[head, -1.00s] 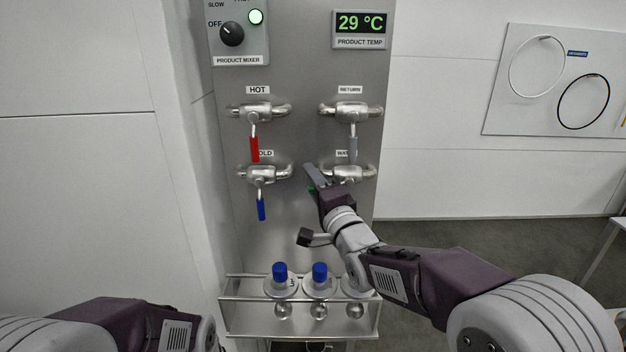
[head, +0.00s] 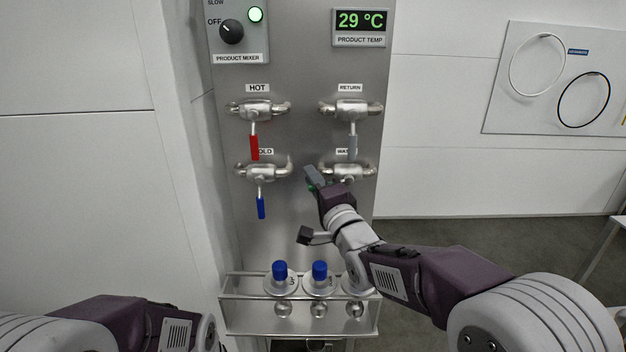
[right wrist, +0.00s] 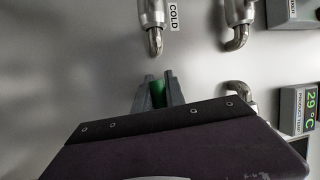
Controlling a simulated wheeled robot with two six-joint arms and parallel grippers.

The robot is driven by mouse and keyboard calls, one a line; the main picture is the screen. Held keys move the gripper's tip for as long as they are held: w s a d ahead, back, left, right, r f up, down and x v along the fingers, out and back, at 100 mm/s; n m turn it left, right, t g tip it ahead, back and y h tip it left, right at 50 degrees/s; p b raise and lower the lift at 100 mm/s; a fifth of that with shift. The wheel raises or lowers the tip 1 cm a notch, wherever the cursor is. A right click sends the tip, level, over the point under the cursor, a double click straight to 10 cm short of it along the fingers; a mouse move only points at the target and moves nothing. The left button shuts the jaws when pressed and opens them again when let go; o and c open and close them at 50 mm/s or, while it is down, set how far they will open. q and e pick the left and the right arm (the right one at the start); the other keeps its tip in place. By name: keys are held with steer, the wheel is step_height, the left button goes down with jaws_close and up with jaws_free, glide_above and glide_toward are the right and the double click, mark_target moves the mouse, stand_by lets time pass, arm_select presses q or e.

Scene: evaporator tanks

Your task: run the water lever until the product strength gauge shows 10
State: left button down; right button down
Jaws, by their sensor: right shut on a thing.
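The water valve (head: 345,172) is the lower right one on the grey steel panel, its label partly covered by the valve. My right gripper (head: 313,177) is at the left of this valve. It is shut on the green water lever (right wrist: 158,94), which shows between the fingers in the right wrist view; in the head view only a bit of green shows. Most of the lever is hidden by the gripper. No product strength gauge is in view. My left gripper is out of view; only part of my left arm shows.
The cold valve's blue lever (head: 261,207) hangs down to the left of my right gripper. Above are the hot valve's red lever (head: 254,147) and the return valve's grey lever (head: 353,143). A rack (head: 232,318) with blue-capped items is below. The product temp display (head: 361,21) reads 29 °C.

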steer(key=shift+f, duration=0.15)
stand_by(0.8)
steer(key=shift+d+f+n+g+h+p, duration=0.25)
steer(key=shift+d+f+n+g, duration=0.2)
steer(key=shift+f+n, duration=0.65)
steer(key=shift+d+f+n+g+h+p, duration=0.1)
steer(key=shift+d+f+n+g+h, duration=0.4)
steer(key=shift+n, duration=1.05)
steer(key=shift+d+f+n+g+h+p, duration=0.1)
steer(key=shift+d+f+n+g+p, duration=0.15)
steer(key=shift+f+n+g, duration=0.6)
steer(key=shift+f+n+t, duration=0.15)
steer(key=shift+n+t, duration=0.15)
steer(key=shift+n, duration=0.3)
steer(key=c, duration=1.4)
jaws_free()
steer(key=shift+v, duration=4.6)
